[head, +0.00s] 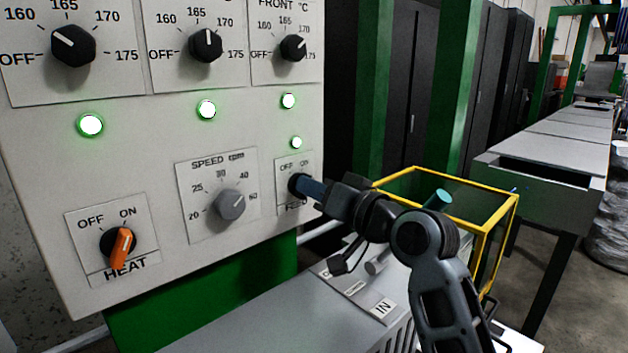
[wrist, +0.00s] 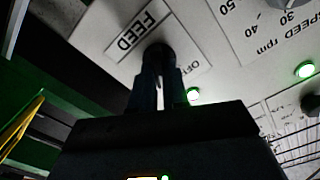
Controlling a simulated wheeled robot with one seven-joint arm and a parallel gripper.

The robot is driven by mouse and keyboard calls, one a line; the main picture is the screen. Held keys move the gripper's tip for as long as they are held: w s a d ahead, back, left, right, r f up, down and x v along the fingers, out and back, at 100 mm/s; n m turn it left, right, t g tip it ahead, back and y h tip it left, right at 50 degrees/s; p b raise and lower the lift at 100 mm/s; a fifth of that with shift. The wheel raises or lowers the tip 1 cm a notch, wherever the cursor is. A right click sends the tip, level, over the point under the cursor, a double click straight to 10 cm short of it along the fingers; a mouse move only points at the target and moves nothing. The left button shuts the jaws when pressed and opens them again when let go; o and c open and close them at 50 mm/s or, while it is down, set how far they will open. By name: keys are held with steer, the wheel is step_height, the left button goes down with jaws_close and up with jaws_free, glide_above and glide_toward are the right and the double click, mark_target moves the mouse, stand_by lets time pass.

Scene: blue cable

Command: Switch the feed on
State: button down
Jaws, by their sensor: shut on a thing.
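The feed switch (head: 294,182) is a small dark knob under OFF and ON marks, low on the right of the pale panel. My gripper (head: 304,187) meets the panel there, its blue fingers shut on the knob. In the wrist view the fingers (wrist: 158,72) reach up to the dark feed knob (wrist: 158,50), beside the FEED label (wrist: 137,29). The fingers hide most of the knob, so I cannot tell where it points. The lamp (head: 296,142) above the switch is lit, white with a green rim.
The orange heat switch (head: 122,246) and grey speed knob (head: 230,205) are left of the feed switch. Black temperature knobs (head: 73,46) with lit lamps (head: 90,125) are above. A yellow-framed guard (head: 508,205) stands right, behind my arm. A long grey conveyor (head: 560,140) runs back.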

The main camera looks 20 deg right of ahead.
steer(key=c, duration=1.1)
jaws_free()
steer(key=shift+c, duration=0.2)
steer(key=b+v, duration=0.1)
steer(key=v, duration=0.6)
steer(key=shift+s, duration=0.35)
steer(key=shift+d, duration=0.1)
